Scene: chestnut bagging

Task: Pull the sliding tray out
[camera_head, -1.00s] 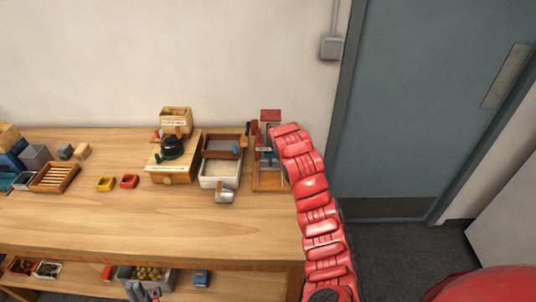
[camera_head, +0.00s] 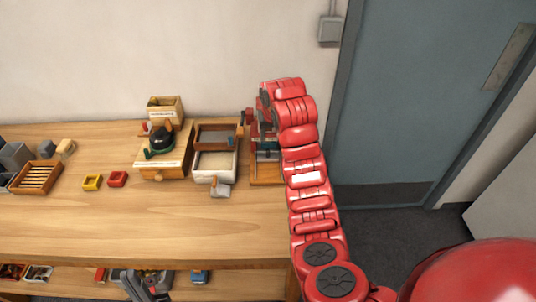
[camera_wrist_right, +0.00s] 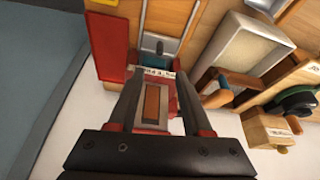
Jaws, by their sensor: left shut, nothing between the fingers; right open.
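A shallow cream tray (camera_head: 215,166) with a grey scoop-like piece (camera_head: 220,190) at its front stands on the bench, below a wood-framed bin (camera_head: 218,135). I cannot tell for sure which part is the sliding tray. The cream tray also shows in the right wrist view (camera_wrist_right: 240,55). A red device on a wooden base (camera_head: 266,172) stands to its right, partly hidden by my right arm. My left gripper (camera_head: 148,286) is shut and empty, low by the bench's lower shelf.
A wooden stand with a dark green-black machine (camera_head: 160,142) is left of the trays. A yellow cup (camera_head: 92,182), a red cup (camera_head: 117,179) and a slatted wooden tray (camera_head: 36,176) lie further left. The bench front is clear. A grey-blue door (camera_head: 425,100) is at right.

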